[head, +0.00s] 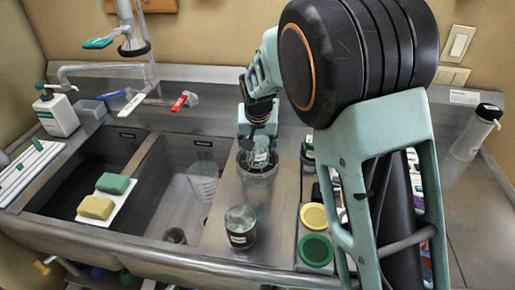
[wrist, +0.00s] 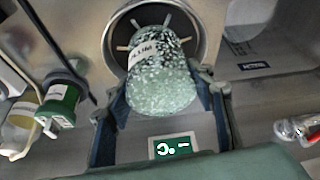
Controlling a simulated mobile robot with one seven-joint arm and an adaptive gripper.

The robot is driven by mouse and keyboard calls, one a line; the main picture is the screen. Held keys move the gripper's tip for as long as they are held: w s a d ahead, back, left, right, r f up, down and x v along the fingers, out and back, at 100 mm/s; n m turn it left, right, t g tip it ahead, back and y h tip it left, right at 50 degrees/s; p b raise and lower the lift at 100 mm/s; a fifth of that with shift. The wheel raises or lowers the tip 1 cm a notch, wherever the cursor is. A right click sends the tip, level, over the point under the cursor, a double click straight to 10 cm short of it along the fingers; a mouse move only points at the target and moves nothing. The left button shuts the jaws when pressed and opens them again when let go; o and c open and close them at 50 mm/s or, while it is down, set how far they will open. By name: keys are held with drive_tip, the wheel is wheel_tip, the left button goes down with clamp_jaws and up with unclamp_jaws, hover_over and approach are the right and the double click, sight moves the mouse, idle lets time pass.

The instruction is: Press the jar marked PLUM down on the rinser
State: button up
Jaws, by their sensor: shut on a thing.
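My gripper (head: 258,138) is shut on a clear glass jar (head: 261,157). In the wrist view the fingers of my gripper (wrist: 162,100) stand on either side of the jar (wrist: 163,85), which is covered in water droplets. Its white label has small dark letters, seemingly PLUM but hard to read. The jar's far end is over the round rinser (wrist: 118,25), a dark basin with radial spokes and a metal rim. The rinser (head: 258,178) is set in the steel counter between sink and bottles. Whether the jar touches the spokes is hard to tell.
Another labelled jar (head: 240,227) stands on the counter in front of the rinser. A jar (head: 308,150) is just right of it. The double sink (head: 150,150) with sponges is left. A green-labelled bottle (wrist: 60,103) is close by.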

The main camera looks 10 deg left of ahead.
drive_tip(key=shift+r+p, duration=2.45)
drive_tip(key=shift+r, duration=1.55)
